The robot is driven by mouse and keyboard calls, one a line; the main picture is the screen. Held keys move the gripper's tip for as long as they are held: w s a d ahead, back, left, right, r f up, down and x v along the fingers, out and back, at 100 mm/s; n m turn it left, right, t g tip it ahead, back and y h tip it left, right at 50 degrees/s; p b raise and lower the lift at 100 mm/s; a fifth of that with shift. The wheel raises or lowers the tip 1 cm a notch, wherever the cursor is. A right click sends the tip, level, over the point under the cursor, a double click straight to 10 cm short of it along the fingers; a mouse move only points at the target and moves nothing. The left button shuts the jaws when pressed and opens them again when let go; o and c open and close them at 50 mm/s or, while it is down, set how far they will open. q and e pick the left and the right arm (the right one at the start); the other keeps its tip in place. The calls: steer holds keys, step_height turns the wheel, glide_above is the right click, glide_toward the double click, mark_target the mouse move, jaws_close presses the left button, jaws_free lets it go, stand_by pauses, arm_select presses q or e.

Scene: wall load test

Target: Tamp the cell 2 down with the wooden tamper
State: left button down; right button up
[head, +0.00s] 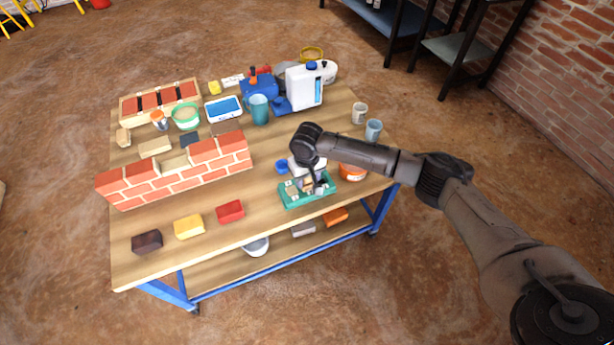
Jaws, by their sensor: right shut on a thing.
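A green tray (292,203) with small cells stands near the right front of the table. My right gripper (315,186) is right over it, pointing down, and is shut on the wooden tamper. Only a small tan bit of the tamper shows, as the gripper and wrist hide most of it. I cannot tell whether its foot touches the fill of a cell. The cells are small and partly covered, so I cannot tell which is cell 2. My left gripper is not in view.
A brick wall section (180,180) stands left of the tray. An orange tub (352,172) is close on the right, a small blue cup (282,167) behind. Red (230,211), yellow (188,227) and dark (147,242) blocks lie along the front edge.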

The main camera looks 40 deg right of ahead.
stand_by(0.8)
steer(key=shift+s+f+p, duration=0.1)
steer(key=shift+f+p, duration=0.05)
steer(key=shift+p, duration=0.3)
stand_by(0.4)
steer(key=shift+f, duration=0.1)
stand_by(0.4)
stand_by(0.8)
steer(key=shift+p, duration=0.3)
